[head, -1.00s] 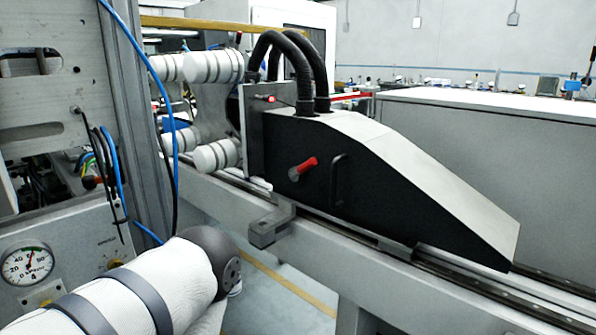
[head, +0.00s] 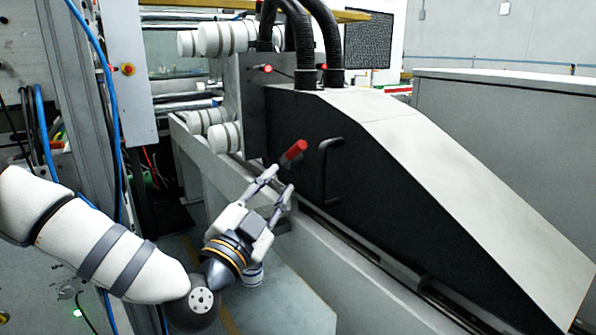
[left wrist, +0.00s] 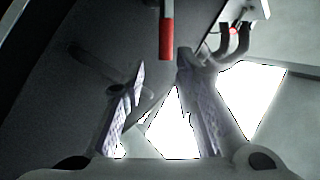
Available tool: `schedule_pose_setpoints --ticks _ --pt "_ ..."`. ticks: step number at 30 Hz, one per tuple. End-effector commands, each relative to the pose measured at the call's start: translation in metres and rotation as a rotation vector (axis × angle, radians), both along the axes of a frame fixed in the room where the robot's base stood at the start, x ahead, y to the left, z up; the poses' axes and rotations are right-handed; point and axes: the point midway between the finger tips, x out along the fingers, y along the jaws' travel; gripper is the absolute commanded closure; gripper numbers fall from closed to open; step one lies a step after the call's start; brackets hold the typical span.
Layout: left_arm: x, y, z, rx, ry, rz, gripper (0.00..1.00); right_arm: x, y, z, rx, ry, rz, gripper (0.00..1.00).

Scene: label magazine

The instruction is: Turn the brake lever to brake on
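The brake lever (head: 294,152) has a red grip and sticks out from the black side of the wedge-shaped housing (head: 400,190), its grip slanting up to the right. My left gripper (head: 281,180) is just in front of and below the lever, with its fingers pointing up towards it. In the left wrist view the two fingers (left wrist: 157,90) stand apart with nothing between them. The red grip (left wrist: 166,40) hangs at the top there, beyond the fingertips and above the gap. The lever's pivot is partly hidden in the head view. My right gripper is not in view.
A black bar handle (head: 328,170) is on the housing just right of the lever. Thick black hoses (head: 330,45) rise from its top. A small red knob (head: 264,68) sits on the plate at upper left. The rail (head: 300,240) runs below the housing.

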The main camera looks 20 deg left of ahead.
Motion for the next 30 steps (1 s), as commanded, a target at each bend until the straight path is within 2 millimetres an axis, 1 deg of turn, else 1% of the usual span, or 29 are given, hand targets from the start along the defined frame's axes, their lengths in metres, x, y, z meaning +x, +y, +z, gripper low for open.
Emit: schedule_pose_setpoints --ticks 2,5,12,16,18,21,28,29,30 --pt "0.005 0.003 0.007 0.009 -0.022 0.013 0.74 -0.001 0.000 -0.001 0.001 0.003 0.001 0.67" --pt "0.020 0.001 0.013 0.011 -0.023 0.013 0.74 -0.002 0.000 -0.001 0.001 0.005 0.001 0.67" --pt "0.079 -0.006 0.027 0.010 -0.016 0.011 0.74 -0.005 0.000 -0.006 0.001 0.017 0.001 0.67" --pt "0.102 -0.008 0.034 0.009 -0.016 0.010 0.74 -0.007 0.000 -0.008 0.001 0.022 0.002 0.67" --pt "0.109 -0.009 0.037 0.009 -0.016 0.010 0.74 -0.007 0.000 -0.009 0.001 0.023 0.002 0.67" --pt "0.115 -0.010 0.039 0.008 -0.013 0.009 0.74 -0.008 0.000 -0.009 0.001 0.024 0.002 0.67" --pt "0.115 -0.010 0.040 0.008 -0.013 0.008 0.74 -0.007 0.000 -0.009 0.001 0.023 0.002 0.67" --pt "0.115 -0.010 0.040 0.008 -0.013 0.008 0.80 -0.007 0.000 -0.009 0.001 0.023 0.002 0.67" --pt "0.115 -0.010 0.040 0.008 -0.013 0.008 0.90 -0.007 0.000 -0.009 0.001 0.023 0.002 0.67"
